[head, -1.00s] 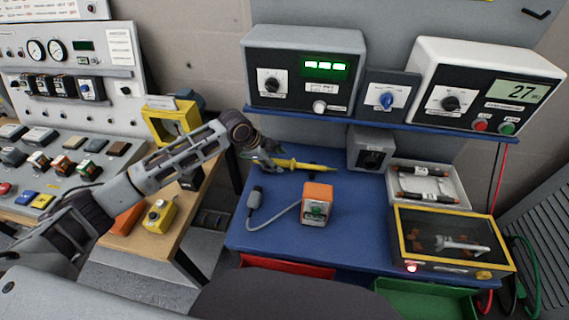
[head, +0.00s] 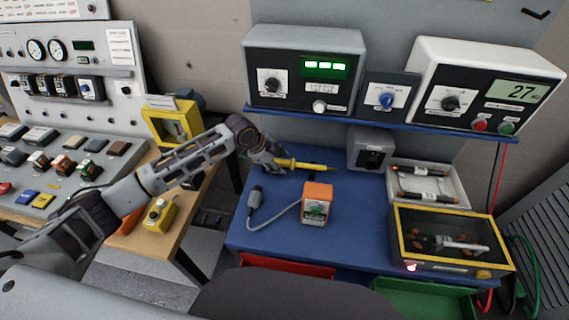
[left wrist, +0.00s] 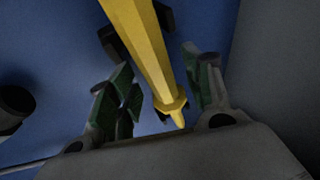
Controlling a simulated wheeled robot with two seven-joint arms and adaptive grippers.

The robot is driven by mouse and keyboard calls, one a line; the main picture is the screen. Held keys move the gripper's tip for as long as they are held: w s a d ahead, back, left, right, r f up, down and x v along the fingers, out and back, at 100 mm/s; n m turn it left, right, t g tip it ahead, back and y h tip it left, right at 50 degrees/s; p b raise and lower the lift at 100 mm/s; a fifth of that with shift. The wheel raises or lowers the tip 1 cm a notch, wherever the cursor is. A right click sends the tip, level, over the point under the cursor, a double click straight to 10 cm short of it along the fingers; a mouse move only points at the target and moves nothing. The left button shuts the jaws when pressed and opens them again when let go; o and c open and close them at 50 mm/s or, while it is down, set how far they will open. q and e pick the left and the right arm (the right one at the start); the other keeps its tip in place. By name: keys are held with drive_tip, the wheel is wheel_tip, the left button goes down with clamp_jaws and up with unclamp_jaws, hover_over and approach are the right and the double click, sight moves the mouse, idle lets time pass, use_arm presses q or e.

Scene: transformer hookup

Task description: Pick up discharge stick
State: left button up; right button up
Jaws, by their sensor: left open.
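The yellow discharge stick (head: 305,165) lies on the blue bench, its thin tip pointing right. My left gripper (head: 272,162) is at the stick's left end. In the left wrist view the yellow stick (left wrist: 145,50) runs between the two open fingers (left wrist: 160,100), with green pads on either side. The fingers look apart from the stick. The stick's left end is partly hidden by the gripper in the head view. My right gripper is not in view.
An orange transformer-like box (head: 317,203) with a cable and grey plug (head: 255,197) sits in front of the stick. A grey box (head: 371,148) stands behind right. A white tray (head: 460,198) and yellow-framed case (head: 398,225) lie to the right. An instrument shelf (head: 330,117) overhangs behind.

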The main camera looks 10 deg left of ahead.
use_arm(q)
drive_tip(key=shift+f, duration=0.2)
idle(0.3)
clamp_jaws()
drive_tip(key=shift+r, duration=0.1)
idle(0.4)
